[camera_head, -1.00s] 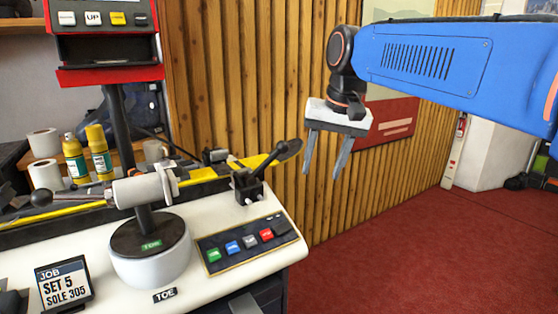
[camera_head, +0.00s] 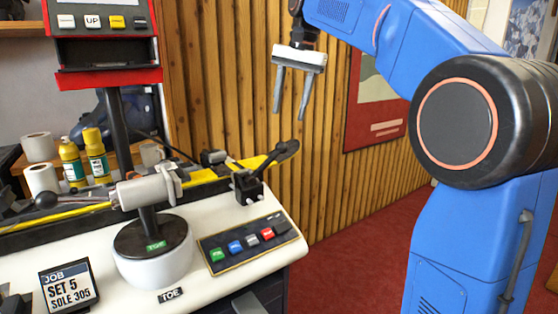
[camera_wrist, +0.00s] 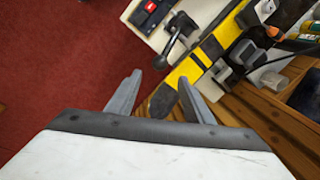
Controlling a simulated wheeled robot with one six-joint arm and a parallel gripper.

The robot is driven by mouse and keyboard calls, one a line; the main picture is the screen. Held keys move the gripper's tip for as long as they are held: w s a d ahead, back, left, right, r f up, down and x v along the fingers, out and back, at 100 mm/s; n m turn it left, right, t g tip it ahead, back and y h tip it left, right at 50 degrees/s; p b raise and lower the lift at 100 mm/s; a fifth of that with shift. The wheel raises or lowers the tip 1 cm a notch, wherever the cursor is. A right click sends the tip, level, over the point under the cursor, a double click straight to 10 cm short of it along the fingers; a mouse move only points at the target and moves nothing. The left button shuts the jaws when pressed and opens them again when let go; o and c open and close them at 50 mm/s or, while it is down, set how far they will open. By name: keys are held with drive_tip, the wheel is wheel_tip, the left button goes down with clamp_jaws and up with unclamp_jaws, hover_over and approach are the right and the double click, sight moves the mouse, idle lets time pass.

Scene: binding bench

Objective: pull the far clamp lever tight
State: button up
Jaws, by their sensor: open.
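A black clamp lever (camera_head: 268,164) with a dark knob rises to the right from a black block (camera_head: 247,188) at the right end of the bench. In the wrist view the lever (camera_wrist: 174,42) lies beyond my fingers, pointing down-left. I cannot tell for certain that it is the far one. Another lever with a dark ball knob (camera_head: 45,199) is at the bench's left. My gripper (camera_head: 288,115) is open and empty, fingers down, apart from and above the right lever's knob in the head view. In the wrist view my gripper (camera_wrist: 160,82) shows both fingers spread with nothing between them.
A yellow and black bar (camera_wrist: 207,50) runs along the bench's back. A grey cylinder (camera_head: 145,190) on a round base, a button panel (camera_head: 240,245) and a job sign (camera_head: 68,285) stand on the bench. A slatted wood wall (camera_head: 240,80) is behind. Red floor (camera_head: 345,265) lies right.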

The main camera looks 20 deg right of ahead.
sight(267, 163)
wheel_tip(267, 163, down, 16)
drive_tip(key=w+a, duration=0.2)
drive_tip(key=shift+a, duration=0.2)
drive_tip(key=shift+r, duration=0.1)
clamp_jaws()
